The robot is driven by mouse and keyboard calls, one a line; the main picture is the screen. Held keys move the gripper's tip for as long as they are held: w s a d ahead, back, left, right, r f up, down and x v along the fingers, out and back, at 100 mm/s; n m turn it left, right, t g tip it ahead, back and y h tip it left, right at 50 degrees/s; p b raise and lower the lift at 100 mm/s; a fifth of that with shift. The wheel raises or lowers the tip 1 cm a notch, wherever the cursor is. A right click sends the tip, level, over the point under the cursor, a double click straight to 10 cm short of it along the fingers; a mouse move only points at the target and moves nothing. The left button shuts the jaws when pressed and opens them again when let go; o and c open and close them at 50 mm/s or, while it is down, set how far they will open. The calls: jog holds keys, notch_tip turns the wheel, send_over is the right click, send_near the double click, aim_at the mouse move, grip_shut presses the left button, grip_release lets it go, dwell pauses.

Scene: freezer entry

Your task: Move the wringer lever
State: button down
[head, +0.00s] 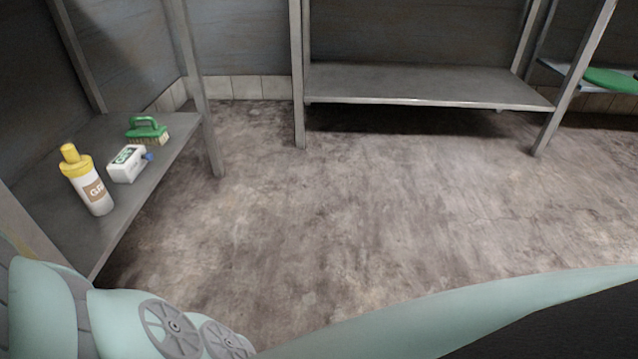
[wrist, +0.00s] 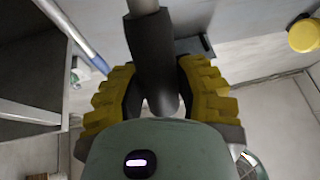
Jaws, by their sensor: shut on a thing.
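The wringer lever (wrist: 152,45) shows in the wrist view as a dark grey cylindrical grip on a lighter rod that runs out of the top of the picture. My gripper (wrist: 158,78) has yellow ribbed fingers, one on each side of the grip, and is shut on it. The lower end of the grip lies between the fingers, close to my palm. The rest of the wringer cannot be made out. The head view shows neither the lever nor my gripper.
In the head view, a low shelf at left holds a yellow-capped bottle (head: 91,185), a white container (head: 127,165) and a green brush (head: 147,131). A grey shelf (head: 420,85) stands at the back. The floor between is clear. A blue-and-white pole (wrist: 75,37) is left of the lever.

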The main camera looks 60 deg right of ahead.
jog(key=shift+s+d+f+n+t+y, duration=0.15)
jog(key=shift+s+d+f+t+y, duration=0.15)
jog(key=shift+s+d+f, duration=0.25)
jog(key=shift+s+d+f+n+t+y, duration=0.2)
jog(key=shift+s+f+t, duration=0.1)
jog(key=shift+s, duration=0.3)
jog(key=c, duration=0.6)
grip_release()
jog(key=shift+c, duration=0.2)
jog(key=shift+s, duration=0.1)
jog(key=v, duration=1.2)
jog(key=shift+r, duration=0.1)
